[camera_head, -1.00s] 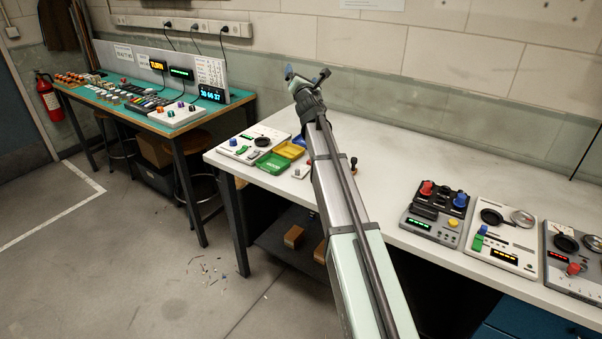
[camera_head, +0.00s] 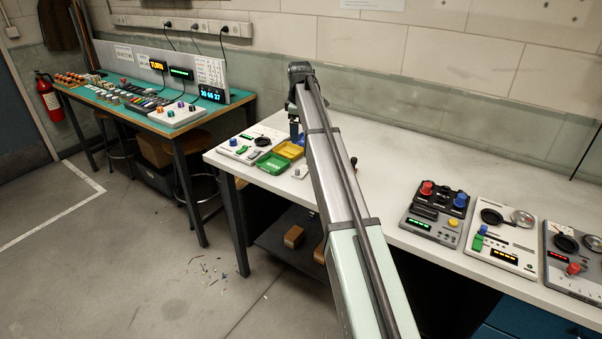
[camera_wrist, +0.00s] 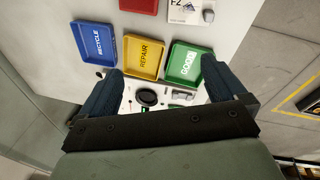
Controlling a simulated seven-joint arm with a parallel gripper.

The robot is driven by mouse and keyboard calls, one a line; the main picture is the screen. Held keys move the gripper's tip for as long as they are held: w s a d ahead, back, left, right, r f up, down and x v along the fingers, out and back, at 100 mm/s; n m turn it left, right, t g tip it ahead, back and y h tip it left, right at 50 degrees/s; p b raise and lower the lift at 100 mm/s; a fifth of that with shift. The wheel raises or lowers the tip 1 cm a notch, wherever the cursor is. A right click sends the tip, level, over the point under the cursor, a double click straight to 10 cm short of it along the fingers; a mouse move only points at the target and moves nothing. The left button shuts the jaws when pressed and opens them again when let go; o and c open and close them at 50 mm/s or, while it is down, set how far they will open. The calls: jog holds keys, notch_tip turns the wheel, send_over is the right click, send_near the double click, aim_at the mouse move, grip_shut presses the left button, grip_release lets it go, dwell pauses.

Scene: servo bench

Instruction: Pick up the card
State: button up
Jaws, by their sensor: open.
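My gripper (camera_wrist: 161,66) is open in the wrist view, its two dark fingers wide apart with nothing between them. Past the fingertips lie the blue RECYCLE tray (camera_wrist: 94,43), yellow REPAIR tray (camera_wrist: 144,57) and green GOOD tray (camera_wrist: 187,63). A white piece marked with dark characters (camera_wrist: 181,13) is cut off by the top edge; I cannot tell whether it is the card. No other card is clear. In the head view my arm hides most of the gripper, above the bench near the green tray (camera_head: 272,163) and yellow tray (camera_head: 289,150).
A white panel with a black round dial (camera_wrist: 147,97) shows between the fingers. A red tray (camera_wrist: 139,5) is at the top. In the head view, control boxes (camera_head: 436,213) stand at the bench's right. The bench's middle back (camera_head: 420,150) is clear.

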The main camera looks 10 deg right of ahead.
jog(key=s+m+g, duration=0.1)
jog(key=s+g, duration=0.1)
jog(key=s, duration=0.1)
jog(key=m, duration=0.1)
send_near(300, 165)
jog(key=s+f, duration=0.2)
jog(key=s, duration=0.1)
jog(key=shift+s+a, duration=0.2)
jog(key=shift+w+f, duration=0.2)
jog(key=shift+f, duration=2.65)
jog(key=shift+c, duration=0.5)
jog(key=c, duration=0.7)
jog(key=shift+r, duration=0.1)
